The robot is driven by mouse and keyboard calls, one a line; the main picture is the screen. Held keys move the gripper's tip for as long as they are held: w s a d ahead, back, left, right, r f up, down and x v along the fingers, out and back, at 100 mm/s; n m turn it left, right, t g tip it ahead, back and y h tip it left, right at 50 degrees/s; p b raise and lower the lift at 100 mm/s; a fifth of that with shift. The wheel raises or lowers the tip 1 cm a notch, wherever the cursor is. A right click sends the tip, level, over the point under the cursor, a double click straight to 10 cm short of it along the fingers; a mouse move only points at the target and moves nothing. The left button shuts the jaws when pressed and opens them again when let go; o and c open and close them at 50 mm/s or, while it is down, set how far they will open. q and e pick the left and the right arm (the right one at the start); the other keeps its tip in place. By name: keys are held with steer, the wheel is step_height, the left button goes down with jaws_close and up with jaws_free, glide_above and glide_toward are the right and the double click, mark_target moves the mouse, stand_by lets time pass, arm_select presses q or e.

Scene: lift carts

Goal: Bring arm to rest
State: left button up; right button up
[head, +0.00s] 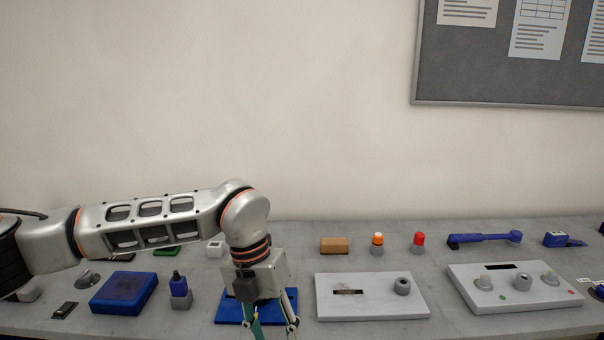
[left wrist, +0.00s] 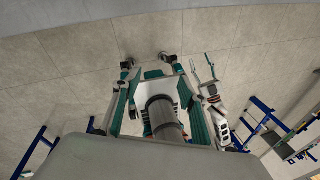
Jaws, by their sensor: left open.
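My left arm comes in from the left in the head view and bends down over the table. My left gripper (head: 273,328) points down with its fingers apart, in front of a blue plate (head: 229,309). The frame's lower edge cuts off the fingertips, and I see nothing held between them. The left wrist view looks down past my own base to the floor. A small two-pronged shape (left wrist: 203,69) there may be my right gripper, but it is too small to judge.
A grey table (head: 450,325) holds a blue box (head: 124,292), a grey slotted panel (head: 373,307), a panel with knobs (head: 525,297), a brown block (head: 334,245) and a blue wrench-like tool (head: 484,239). Blue-framed carts (left wrist: 265,124) stand on the floor at the sides.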

arm_select(q)
steer(key=s+d+m+g+h, duration=0.2)
steer(key=s+d+g+h, duration=0.45)
steer(key=s+d, duration=0.7)
steer(key=w+d+r+n+t+h, duration=0.1)
steer(key=d+r+n+t+h, duration=0.1)
steer(key=d+r+n+h, duration=0.55)
steer(key=w+a+n+t+h, duration=0.65)
steer(key=w+n+t, duration=0.3)
steer(key=t, duration=0.45)
steer(key=w+a+f+n+t+y, duration=0.4)
steer(key=a+f+n+t+y, duration=0.5)
steer(key=f+n, duration=0.25)
steer(key=s+a+f+n+g+y, duration=0.25)
steer(key=a+f+n+y, duration=0.4)
steer(key=a+f, duration=0.6)
steer(key=s+a+f+n+g+y, duration=0.1)
steer(key=s+a+f+y, duration=0.1)
steer(key=s+a+f, duration=0.2)
steer(key=s+a+f+n+g+y, duration=0.1)
steer(key=s+a+f, duration=0.3)
steer(key=s+f, duration=0.5)
step_height(320, 180, down, 3)
steer(key=shift+a+r+g+y, duration=0.15)
steer(key=shift+g+y, duration=0.55)
steer(key=shift+g, duration=0.1)
steer(key=shift+s, duration=0.1)
